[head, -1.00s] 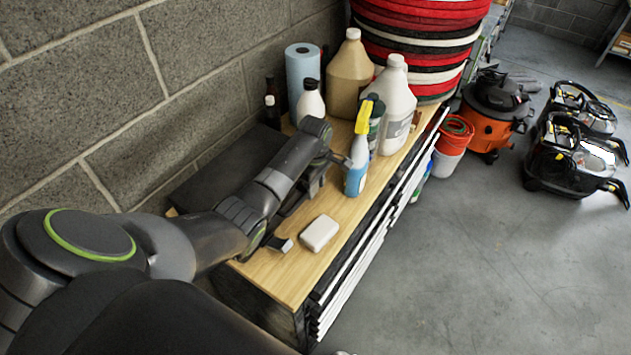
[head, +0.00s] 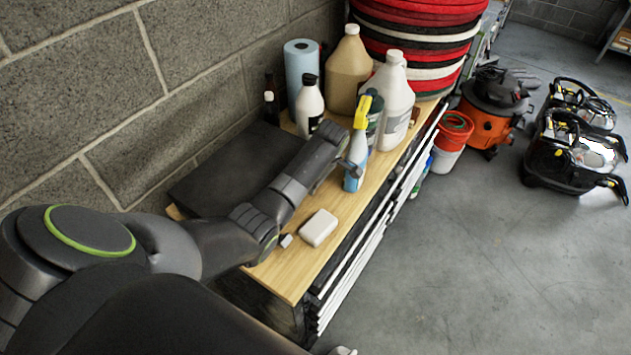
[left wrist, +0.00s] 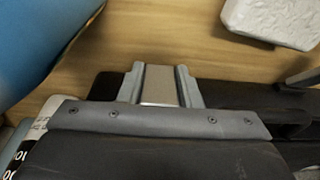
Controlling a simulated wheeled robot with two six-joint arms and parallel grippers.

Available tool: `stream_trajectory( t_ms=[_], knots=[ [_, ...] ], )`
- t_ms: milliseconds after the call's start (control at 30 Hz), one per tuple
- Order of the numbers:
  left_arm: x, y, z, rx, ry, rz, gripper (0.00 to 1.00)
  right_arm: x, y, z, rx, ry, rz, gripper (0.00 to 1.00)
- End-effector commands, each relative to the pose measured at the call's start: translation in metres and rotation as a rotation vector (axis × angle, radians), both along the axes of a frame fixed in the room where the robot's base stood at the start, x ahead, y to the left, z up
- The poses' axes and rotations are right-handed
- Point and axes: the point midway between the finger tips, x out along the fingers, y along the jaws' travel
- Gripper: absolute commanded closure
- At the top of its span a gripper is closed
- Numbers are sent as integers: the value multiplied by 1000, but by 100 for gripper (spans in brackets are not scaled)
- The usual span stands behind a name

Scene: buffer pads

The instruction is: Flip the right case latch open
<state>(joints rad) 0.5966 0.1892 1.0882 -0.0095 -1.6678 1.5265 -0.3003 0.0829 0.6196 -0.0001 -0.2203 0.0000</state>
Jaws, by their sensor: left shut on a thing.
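The black case (head: 225,168) lies on the wooden top of the cabinet, partly hidden behind my left arm. Its dark front edge shows in the left wrist view (left wrist: 240,97). My left gripper (left wrist: 160,80) is at the front edge of the case, at the latch farther from the head camera, near the spray bottle. Its two grey fingers are shut on the flat grey-beige latch (left wrist: 160,85). I cannot tell how far the latch is turned. The other latch (head: 286,241) shows at the nearer end of the case.
The blue spray bottle (head: 356,158) stands close beside my left gripper. A white block (head: 319,227) lies on the wooden top (head: 290,275) in front of the case. Jugs (head: 394,100) and a blue paper roll (head: 301,70) stand behind. A block wall (head: 120,90) is at left.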

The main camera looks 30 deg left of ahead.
Motion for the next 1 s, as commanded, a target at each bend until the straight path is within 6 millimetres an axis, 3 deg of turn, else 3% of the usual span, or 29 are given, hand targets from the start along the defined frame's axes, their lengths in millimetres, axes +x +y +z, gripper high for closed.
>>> stream_trajectory(
  t_ms=[433,467,533,833,1000],
  knots=[
    [-1,0,-1,41,-2,2,92,0,5,-1,6,-1,-2,71],
    [-1,0,-1,41,-2,2,68,0,5,-1,6,-1,-2,71],
    [-1,0,-1,40,-2,2,60,0,5,-1,6,-2,-2,71],
    [1,-1,1,40,-3,1,60,1,5,0,6,-2,-2,71],
    [12,3,20,41,-6,-5,60,1,5,0,6,-2,-1,71]
  ],
)
